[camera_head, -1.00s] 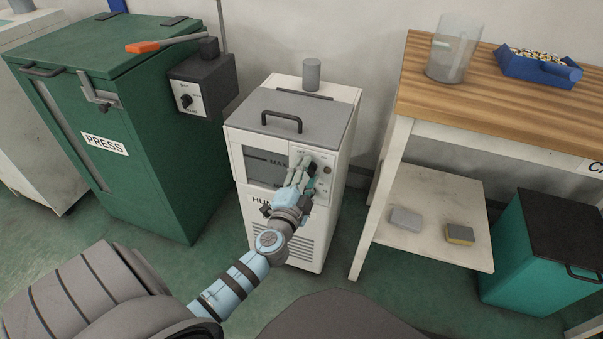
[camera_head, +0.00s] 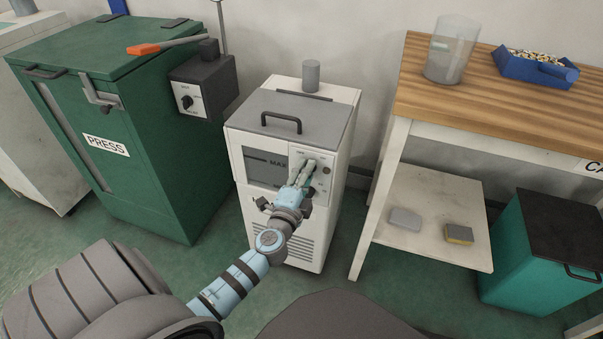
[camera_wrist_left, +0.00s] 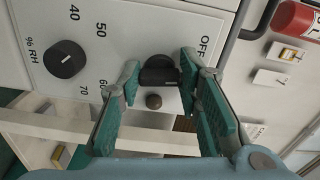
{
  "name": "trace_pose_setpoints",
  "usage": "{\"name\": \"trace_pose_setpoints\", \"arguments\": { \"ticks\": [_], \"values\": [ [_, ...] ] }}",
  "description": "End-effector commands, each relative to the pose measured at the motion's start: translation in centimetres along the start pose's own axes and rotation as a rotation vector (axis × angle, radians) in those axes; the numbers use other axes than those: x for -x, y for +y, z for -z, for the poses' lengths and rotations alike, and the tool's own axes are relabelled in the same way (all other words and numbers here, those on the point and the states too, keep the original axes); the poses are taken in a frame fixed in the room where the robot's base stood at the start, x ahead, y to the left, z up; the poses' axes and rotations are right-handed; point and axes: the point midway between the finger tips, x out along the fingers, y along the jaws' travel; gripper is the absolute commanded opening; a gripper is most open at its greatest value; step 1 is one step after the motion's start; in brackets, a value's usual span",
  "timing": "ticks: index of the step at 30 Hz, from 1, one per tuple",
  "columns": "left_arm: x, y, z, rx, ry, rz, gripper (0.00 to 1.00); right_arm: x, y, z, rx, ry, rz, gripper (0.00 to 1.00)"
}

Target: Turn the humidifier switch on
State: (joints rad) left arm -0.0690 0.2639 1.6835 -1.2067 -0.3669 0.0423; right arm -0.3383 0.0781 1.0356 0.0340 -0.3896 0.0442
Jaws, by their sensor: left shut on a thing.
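The white humidifier (camera_head: 257,226) stands on the floor in the middle of the head view, with a grey handled lid and a control panel at its front upper right. Its dark switch knob (camera_wrist_left: 158,72) shows in the left wrist view beside the word OFF, with a small round part below it in the picture. My left gripper (camera_head: 307,166) is at the panel, its two fingers shut on the knob from either side. The fingers partly cover the knob, and I cannot tell its exact setting. My right gripper is not in view.
A separate black %RH dial (camera_wrist_left: 65,59) sits on the same panel. The green press (camera_head: 150,165) with a switch box (camera_head: 203,84) stands left. A wooden-topped table (camera_head: 470,100) stands right, with a teal bin (camera_head: 520,265) beyond. Green floor is open before the humidifier.

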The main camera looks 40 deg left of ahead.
Motion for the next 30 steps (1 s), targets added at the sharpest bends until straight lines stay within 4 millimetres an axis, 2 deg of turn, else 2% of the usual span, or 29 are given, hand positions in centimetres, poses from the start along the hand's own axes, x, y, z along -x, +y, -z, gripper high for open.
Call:
{"name": "trace_pose_setpoints", "arguments": {
  "ticks": [18,30],
  "values": [
    [-0.4,-0.5,-0.1,-0.539,-0.004,0.005,0.04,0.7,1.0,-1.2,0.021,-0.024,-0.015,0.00],
    [-0.4,-0.5,-0.1,-0.695,-0.004,0.005,0.04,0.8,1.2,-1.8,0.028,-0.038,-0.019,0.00]
  ]
}}
